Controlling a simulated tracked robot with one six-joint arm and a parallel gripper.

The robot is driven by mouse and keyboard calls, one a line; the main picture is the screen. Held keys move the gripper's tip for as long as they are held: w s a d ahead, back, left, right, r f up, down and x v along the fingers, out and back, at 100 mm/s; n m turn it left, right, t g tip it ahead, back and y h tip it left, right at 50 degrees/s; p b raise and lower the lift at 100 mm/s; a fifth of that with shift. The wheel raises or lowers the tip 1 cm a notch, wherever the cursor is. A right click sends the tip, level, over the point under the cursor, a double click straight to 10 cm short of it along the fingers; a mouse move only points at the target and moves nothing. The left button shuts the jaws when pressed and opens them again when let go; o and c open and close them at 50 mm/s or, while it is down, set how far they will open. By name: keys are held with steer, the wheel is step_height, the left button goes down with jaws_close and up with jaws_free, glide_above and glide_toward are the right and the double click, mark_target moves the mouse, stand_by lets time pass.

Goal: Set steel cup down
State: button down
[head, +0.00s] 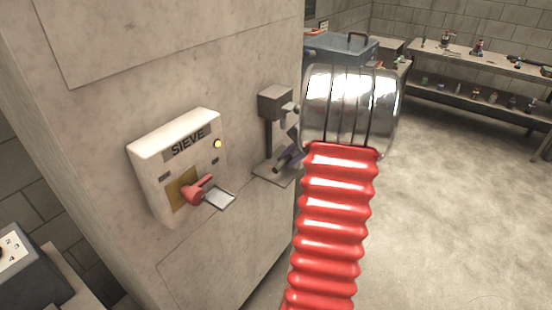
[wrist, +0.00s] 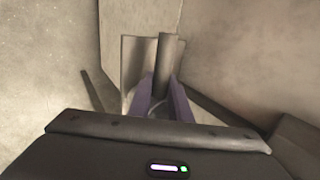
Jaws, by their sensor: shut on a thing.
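My gripper (wrist: 159,82) shows in the wrist view as two purple fingers. They are closed around a small grey rounded thing (wrist: 159,108), which I take for the steel cup. It is mostly hidden between the fingers and its rim is not clear. In the head view, part of my gripper (head: 288,158) shows at a grey wall stand (head: 267,138), over its small base plate (head: 272,172). My red and chrome arm covers the rest. I cannot tell whether the cup touches the plate.
A white SIEVE box (head: 160,150) with a red lever (head: 197,190) and a lit yellow lamp (head: 217,143) is on the concrete block, left of the stand. A blue case (head: 338,46) and a bench (head: 480,62) with small items stand behind. The right floor is clear.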

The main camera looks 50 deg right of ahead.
steer(key=shift+w, duration=0.1)
steer(key=w, duration=0.4)
steer(key=shift+w+a, duration=0.2)
steer(key=shift+f, duration=0.75)
steer(key=c, duration=1.6)
jaws_free()
steer(key=shift+f, duration=0.1)
steer(key=shift+c, duration=0.2)
steer(key=v, duration=1.2)
